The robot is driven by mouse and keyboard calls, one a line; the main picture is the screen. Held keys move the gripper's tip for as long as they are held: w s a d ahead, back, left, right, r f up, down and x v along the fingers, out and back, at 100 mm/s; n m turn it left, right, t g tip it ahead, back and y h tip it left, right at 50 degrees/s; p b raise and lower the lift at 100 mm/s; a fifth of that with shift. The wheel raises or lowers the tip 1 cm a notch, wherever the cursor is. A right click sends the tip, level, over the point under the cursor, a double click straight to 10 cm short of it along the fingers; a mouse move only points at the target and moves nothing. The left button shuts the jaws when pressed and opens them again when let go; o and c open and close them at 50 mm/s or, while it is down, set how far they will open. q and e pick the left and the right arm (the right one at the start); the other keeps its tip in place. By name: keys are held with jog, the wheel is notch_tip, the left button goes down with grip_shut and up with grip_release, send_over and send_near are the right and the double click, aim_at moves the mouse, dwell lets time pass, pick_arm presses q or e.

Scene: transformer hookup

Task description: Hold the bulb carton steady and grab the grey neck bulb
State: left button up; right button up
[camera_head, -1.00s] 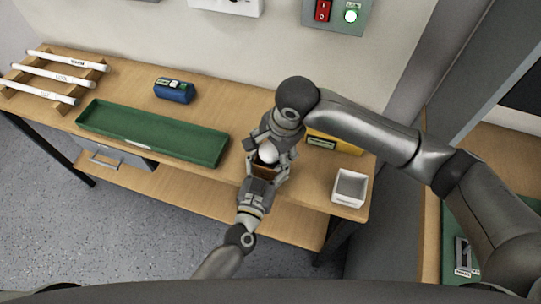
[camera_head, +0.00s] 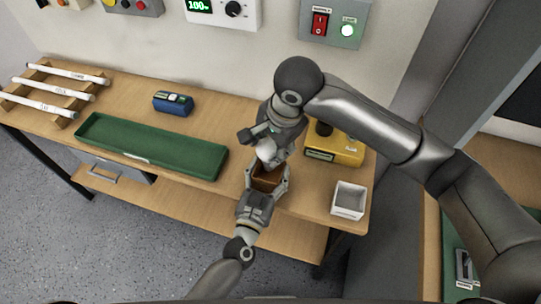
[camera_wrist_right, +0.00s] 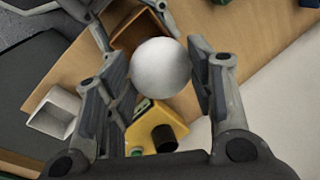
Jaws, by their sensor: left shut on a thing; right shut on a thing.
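The bulb carton (camera_head: 267,182) is a small brown open box near the table's front edge. My left gripper (camera_head: 266,187) is shut on it, with fingers on both sides. My right gripper (camera_head: 263,143) is above the carton, shut on a bulb (camera_head: 267,152). In the right wrist view the bulb (camera_wrist_right: 160,68) is a round white globe between the fingers of my right gripper (camera_wrist_right: 160,84). The brown carton (camera_wrist_right: 128,38) shows behind it. The bulb's neck is hidden, so its colour cannot be told.
A yellow box (camera_head: 343,151) with a black knob stands right of my right gripper. A white open bin (camera_head: 349,200) is at the table's right end. A long green tray (camera_head: 150,148), a blue device (camera_head: 173,103) and a rack of white tubes (camera_head: 55,88) lie to the left.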

jog(key=shift+r, duration=1.75)
pick_arm(q)
jog(key=o, duration=1.1)
jog(key=shift+c, duration=0.2)
jog(key=v, duration=1.2)
